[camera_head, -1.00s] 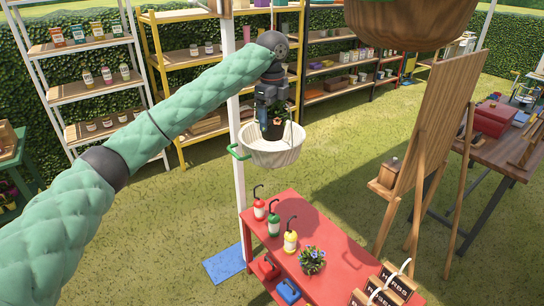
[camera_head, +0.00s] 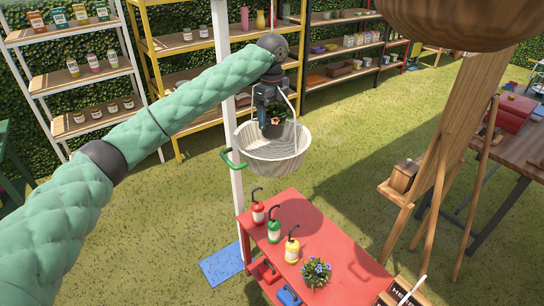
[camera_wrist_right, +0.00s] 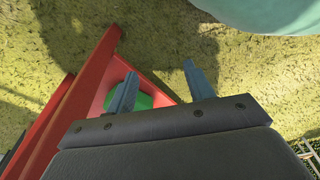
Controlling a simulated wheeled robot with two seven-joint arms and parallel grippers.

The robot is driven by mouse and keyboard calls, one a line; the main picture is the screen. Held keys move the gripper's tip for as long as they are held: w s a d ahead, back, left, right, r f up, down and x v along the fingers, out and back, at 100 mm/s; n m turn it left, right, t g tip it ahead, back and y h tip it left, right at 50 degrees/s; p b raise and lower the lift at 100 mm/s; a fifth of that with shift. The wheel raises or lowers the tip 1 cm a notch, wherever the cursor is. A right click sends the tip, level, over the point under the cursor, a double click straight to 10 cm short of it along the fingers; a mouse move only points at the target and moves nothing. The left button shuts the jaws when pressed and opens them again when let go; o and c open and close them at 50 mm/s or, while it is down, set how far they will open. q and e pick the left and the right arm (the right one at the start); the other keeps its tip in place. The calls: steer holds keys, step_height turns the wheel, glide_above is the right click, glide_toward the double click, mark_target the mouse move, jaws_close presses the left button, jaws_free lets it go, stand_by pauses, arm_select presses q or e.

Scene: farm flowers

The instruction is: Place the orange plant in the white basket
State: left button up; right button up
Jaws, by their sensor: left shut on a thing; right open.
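The white basket (camera_head: 262,159) hangs beside the white post, above and behind the red table. My left gripper (camera_head: 272,128) points down at the basket's opening. It is shut on the orange plant (camera_head: 276,120), a dark pot with green leaves and an orange bloom. The pot is at the basket's mouth, inside the rim outline; I cannot tell whether it touches the basket. My right gripper (camera_wrist_right: 155,85) shows in the right wrist view, with its two fingers apart and nothing between them.
The red table (camera_head: 335,250) holds red, green and yellow bottles (camera_head: 291,246) and a blue-flowered plant (camera_head: 315,272). A green hook (camera_head: 233,158) is at the basket's left. A wooden easel (camera_head: 455,140) stands right. Shelves line the back. Grass between basket and easel is clear.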

mark_target(272, 132)
arm_select(q)
steer(key=shift+s+f, duration=0.2)
steer(key=shift+s, duration=0.05)
steer(key=f+p, duration=0.1)
steer(key=f, duration=0.2)
steer(key=f+p, duration=0.1)
steer(key=shift+w+f+p, duration=0.25)
steer(key=shift+f+p, duration=0.05)
steer(key=shift+f, duration=0.1)
steer(key=shift+s+f, duration=0.1)
steer(key=shift+f, duration=0.35)
step_height(272, 132, down, 3)
steer(key=shift+r+p, duration=0.1)
steer(key=shift+p, duration=0.85)
steer(key=shift+f, duration=0.6)
arm_select(e)
steer(key=s+d+f, duration=0.2)
steer(key=s+f, duration=0.1)
steer(key=s, duration=0.6)
steer(key=shift+d+g, duration=0.25)
steer(key=shift+g, duration=0.05)
arm_select(q)
steer(key=shift+f, duration=0.1)
arm_select(e)
steer(key=shift+s, duration=0.15)
arm_select(q)
steer(key=o, duration=1.2)
steer(key=shift+c, duration=0.2)
arm_select(e)
steer(key=shift+s+f, duration=0.1)
